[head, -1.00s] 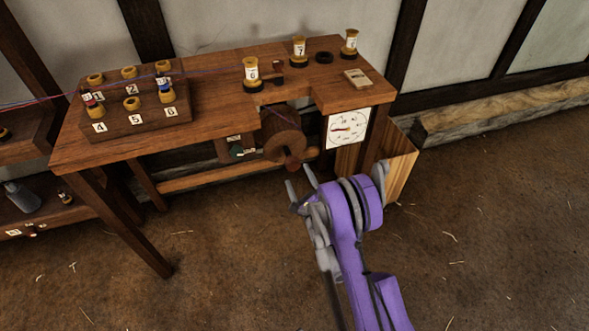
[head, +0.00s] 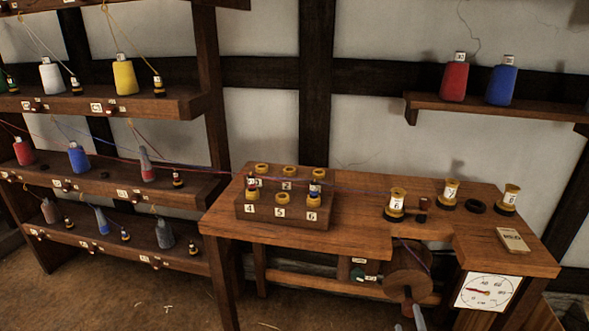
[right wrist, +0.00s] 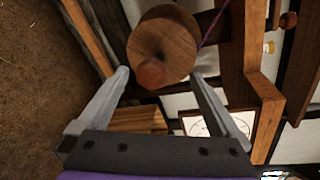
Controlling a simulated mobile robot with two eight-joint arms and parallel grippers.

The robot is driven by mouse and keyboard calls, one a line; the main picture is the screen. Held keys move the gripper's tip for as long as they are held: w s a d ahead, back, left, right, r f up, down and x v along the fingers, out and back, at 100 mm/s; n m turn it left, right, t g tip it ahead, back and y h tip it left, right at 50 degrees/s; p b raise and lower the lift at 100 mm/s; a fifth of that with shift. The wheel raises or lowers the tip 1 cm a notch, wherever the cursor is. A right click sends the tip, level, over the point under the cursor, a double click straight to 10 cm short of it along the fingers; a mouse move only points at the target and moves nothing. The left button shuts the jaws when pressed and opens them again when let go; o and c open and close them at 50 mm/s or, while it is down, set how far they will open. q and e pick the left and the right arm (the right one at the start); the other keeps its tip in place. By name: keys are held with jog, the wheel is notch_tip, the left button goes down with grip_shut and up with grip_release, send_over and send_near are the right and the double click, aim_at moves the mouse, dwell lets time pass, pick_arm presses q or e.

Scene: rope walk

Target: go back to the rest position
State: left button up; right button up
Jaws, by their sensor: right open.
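My right gripper (head: 411,320) shows only as grey fingertips at the bottom edge of the head view, just below the wooden reel (head: 408,268) under the bench. In the right wrist view its two fingers (right wrist: 160,76) are spread apart. The reel's round knob (right wrist: 152,74) appears between the tips there, with nothing clamped; I cannot tell the exact gap. The rest of my right arm is out of the head view. My left gripper is not in view.
The wooden bench (head: 365,238) carries a numbered block (head: 300,213) with bobbins, and spools numbered 6, 7 and 8. A dial (head: 487,292) hangs at its front right. Thread shelves (head: 110,188) stand at left; a wall shelf (head: 490,107) is at upper right. Coloured threads span from shelves to bench.

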jog(key=s+a+r+n+g+y, duration=0.1)
jog(key=s+a+r+n+g, duration=0.2)
jog(key=s+a+n, duration=0.3)
jog(key=s+a+r+n+g+y, duration=0.1)
jog(key=s+a+r+n+g, duration=0.25)
jog(key=s+n, duration=0.3)
jog(key=s+a+n+g+y, duration=0.1)
jog(key=s+a+n+g, duration=0.15)
jog(key=s+n, duration=0.5)
jog(key=s+a+n+g+y, duration=0.15)
jog(key=s+a+n, duration=0.3)
jog(key=s, duration=0.65)
pick_arm(q)
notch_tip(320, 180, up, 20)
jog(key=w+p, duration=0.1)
jog(key=p, duration=1.7)
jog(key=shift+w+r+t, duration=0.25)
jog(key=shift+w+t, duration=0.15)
pick_arm(e)
notch_tip(320, 180, up, 20)
jog(key=w, duration=0.1)
jog(key=shift+w+d+r+n+h, duration=0.25)
jog(key=shift+w+n+h, duration=0.1)
jog(key=shift+n, duration=0.1)
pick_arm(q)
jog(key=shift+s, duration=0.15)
pick_arm(e)
jog(key=shift+s+t, duration=0.15)
jog(key=shift+t, duration=0.1)
